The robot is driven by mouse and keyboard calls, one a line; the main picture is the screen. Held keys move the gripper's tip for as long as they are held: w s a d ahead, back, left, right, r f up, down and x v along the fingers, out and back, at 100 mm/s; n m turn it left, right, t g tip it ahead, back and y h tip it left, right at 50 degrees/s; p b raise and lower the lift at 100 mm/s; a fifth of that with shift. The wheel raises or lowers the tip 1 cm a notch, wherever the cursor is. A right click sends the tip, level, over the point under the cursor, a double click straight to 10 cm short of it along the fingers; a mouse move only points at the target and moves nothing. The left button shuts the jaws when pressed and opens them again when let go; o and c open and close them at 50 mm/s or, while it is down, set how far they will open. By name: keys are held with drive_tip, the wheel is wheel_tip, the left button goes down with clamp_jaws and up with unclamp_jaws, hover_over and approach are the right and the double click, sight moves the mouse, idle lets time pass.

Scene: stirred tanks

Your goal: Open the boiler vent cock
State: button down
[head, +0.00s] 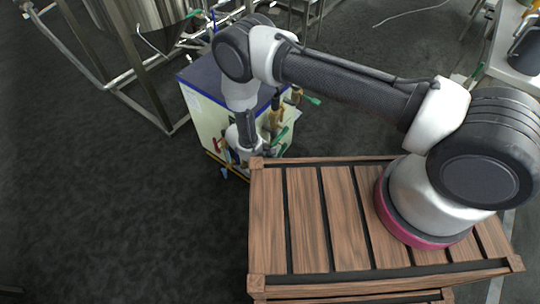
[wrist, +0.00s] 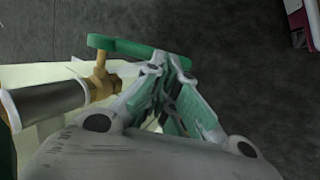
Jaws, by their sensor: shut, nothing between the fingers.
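The boiler is a cream box with a dark blue top (head: 208,77) in the head view, with brass fittings (head: 275,112) and red and green handles on its near right side. In the wrist view a green lever handle (wrist: 112,44) sits on a brass cock (wrist: 101,80) joined to a steel cylinder (wrist: 48,103). I cannot tell if this is the vent cock. My gripper (wrist: 168,64) is shut and empty, its tips close to the right end of the green lever. I cannot tell if they touch it. In the head view my arm partly hides the boiler's front.
A slatted wooden top (head: 305,215) is close in front of the boiler. A steel tank (head: 150,12) on a pipe frame stands behind left. A pale table (head: 510,65) is at the far right. Dark floor (head: 90,210) lies open at left.

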drive_tip(key=w+d+f+t+h, duration=0.1)
drive_tip(key=w+d+f, duration=0.1)
drive_tip(key=f, duration=0.4)
drive_tip(key=shift+w+d+f, duration=0.3)
drive_tip(key=shift+w+d, duration=0.05)
drive_tip(key=shift+w, duration=0.35)
drive_tip(key=shift+w+d+f, duration=0.1)
idle(0.5)
idle(0.3)
